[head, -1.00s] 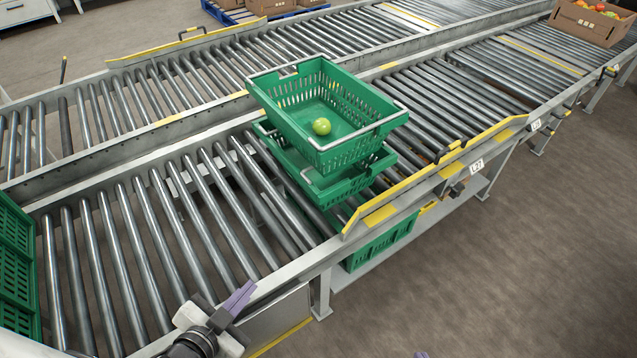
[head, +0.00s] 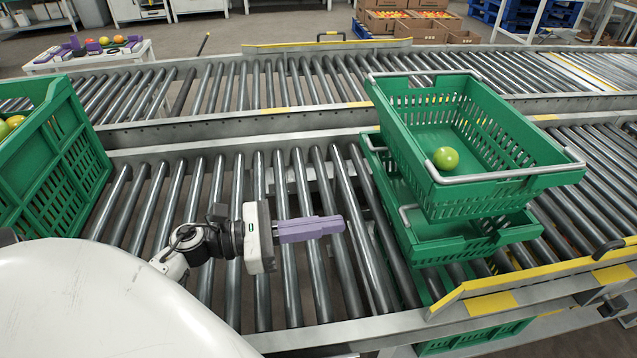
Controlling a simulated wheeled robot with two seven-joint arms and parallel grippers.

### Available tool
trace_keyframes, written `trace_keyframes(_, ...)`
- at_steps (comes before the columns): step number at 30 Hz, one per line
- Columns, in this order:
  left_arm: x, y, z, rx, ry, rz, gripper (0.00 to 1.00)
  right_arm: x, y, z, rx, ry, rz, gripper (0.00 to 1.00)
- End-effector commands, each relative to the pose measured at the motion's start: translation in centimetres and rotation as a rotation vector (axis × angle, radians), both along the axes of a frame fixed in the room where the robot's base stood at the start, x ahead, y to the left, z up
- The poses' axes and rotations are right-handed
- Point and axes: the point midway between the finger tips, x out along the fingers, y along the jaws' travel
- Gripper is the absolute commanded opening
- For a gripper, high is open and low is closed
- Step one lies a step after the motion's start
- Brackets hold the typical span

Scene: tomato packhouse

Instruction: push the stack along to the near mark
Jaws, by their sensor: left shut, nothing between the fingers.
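The stack is two green crates on the near roller conveyor. The upper crate (head: 480,192) has grey handles and holds one green tomato (head: 445,158). It sits on the lower crate (head: 470,238), which it partly hides. My left gripper (head: 342,225) is shut and empty, low over the rollers to the left of the stack. Its purple fingers point right at the stack, with a visible gap between. Yellow patches show on the near rail (head: 490,304) and on the middle rail (head: 358,104); I cannot tell which is the near mark. My right gripper is not in view.
A yellow-edged guide (head: 560,275) runs along the near side to the right of the stack. Another green crate (head: 75,160) with fruit stands at the left. A second roller conveyor (head: 240,90) lies behind.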

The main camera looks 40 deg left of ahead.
Motion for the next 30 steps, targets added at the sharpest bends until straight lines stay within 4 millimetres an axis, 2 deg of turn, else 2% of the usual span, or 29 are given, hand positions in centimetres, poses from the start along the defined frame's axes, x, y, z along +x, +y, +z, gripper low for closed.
trace_keyframes(6, 3.8, -3.1, 0.1, -0.003, -0.003, 0.0, 0.0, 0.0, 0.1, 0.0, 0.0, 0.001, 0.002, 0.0)
trace_keyframes(13, 6.4, -5.2, 0.0, -0.004, 0.0, 0.001, 0.0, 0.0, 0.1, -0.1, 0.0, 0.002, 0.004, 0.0)
trace_keyframes(19, 7.2, -5.9, 0.0, -0.004, 0.002, 0.002, 0.0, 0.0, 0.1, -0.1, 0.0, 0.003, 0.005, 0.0)
trace_keyframes(30, 7.3, -5.8, 0.0, -0.002, 0.002, 0.005, 0.0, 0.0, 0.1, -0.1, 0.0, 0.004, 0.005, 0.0)
